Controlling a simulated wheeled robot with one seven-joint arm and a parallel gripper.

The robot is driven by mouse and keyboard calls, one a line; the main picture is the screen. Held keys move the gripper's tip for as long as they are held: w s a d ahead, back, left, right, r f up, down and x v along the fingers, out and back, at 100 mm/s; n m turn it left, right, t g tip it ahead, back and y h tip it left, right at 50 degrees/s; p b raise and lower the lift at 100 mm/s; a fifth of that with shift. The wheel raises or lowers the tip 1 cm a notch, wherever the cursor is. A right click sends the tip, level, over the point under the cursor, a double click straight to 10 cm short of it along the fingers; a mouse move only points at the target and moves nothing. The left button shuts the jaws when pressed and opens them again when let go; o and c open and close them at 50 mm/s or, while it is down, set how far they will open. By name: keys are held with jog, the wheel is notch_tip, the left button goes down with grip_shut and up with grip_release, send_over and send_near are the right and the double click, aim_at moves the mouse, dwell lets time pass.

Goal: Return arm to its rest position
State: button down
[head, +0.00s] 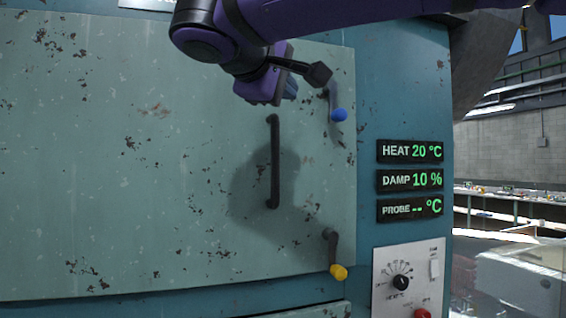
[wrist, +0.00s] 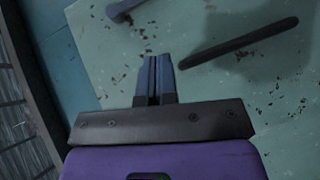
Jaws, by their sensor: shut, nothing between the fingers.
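My arm is purple and reaches across the top of the head view. My gripper (head: 289,88) hangs in front of the upper right part of a pale green door. In the wrist view its two fingers (wrist: 155,78) lie side by side, shut, with nothing between them. A dark bar handle (head: 275,162) stands upright on the door just below my gripper, apart from it. The bar handle also shows in the wrist view (wrist: 238,43), to the right of the fingers. The head view does not show the fingertips clearly.
The door (head: 130,170) is flush with the blue cabinet front and looks shut. A blue-knobbed lever (head: 338,114) is close beside my gripper; a yellow-knobbed lever (head: 337,270) is lower. Displays (head: 409,180) and a dial panel (head: 402,281) are at the right. Workbenches stand beyond.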

jog(key=s+d+f+m+g+y, duration=0.1)
jog(key=s+d+f+g, duration=0.15)
jog(key=d+f, duration=0.55)
jog(key=s+d+f+m+g+y, duration=0.1)
jog(key=d+f+g, duration=0.2)
jog(key=d+f, duration=0.5)
jog(key=s+d+f+m+g+y, duration=0.1)
jog(key=s+d+f+m+y, duration=0.2)
jog(key=s+d+f, duration=0.3)
jog(key=s+d+f+m+g+y, duration=0.2)
jog(key=s+d+f, duration=0.4)
jog(key=s+f, duration=0.3)
notch_tip(320, 180, down, 2)
jog(key=m+y, duration=0.1)
jog(key=m, duration=0.1)
jog(key=shift+d+f+m, duration=0.15)
jog(key=shift+d+m, duration=0.05)
jog(key=shift+m, duration=0.2)
